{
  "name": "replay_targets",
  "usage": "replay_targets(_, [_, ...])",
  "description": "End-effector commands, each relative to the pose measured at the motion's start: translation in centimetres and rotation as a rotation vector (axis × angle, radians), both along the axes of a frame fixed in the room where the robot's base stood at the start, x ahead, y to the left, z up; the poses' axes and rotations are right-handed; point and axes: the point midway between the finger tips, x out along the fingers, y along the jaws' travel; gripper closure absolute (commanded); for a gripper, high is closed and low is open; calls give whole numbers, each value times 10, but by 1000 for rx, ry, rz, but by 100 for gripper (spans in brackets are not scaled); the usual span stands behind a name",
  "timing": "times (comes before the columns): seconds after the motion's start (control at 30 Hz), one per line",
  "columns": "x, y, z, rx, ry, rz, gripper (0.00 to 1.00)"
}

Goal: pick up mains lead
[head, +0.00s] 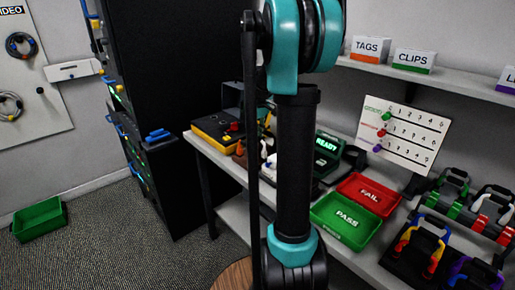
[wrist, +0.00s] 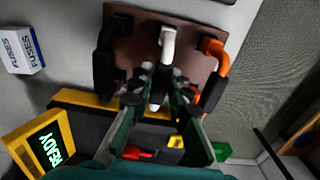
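In the wrist view a brown board (wrist: 190,22) holds a black lead (wrist: 105,65) at left, a white lead (wrist: 168,42) in the middle and an orange lead (wrist: 214,58) at right. I cannot tell which one is the mains lead. My gripper (wrist: 162,75) points at the middle of the board. Its two fingertips are apart, with the white lead in line with the gap between them. I see no clear contact. In the head view my arm hides the gripper and most of the leads.
A yellow-edged tester with a READY screen (wrist: 50,148) and a FUSES box (wrist: 22,50) are close by. In the head view, a green PASS tray (head: 346,222) and a red FAIL tray (head: 369,194) sit on the bench. A green bin (head: 38,219) is on the floor.

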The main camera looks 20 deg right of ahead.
Motion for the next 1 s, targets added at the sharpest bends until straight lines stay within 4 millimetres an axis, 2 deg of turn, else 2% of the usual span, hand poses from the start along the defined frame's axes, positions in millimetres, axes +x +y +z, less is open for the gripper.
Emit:
replay_targets(0.03, [0,0,0,0,0,0,93])
replay_targets(0.1, [0,0,0,0,0,0,100])
replay_targets(0.47, [0,0,0,0,0,0,100])
replay_targets(0.67, [0,0,9,0,0,0,100])
replay_targets(0.87, [0,0,40,0,0,0,100])
replay_targets(1.0, [0,0,78,0,0,0,100])
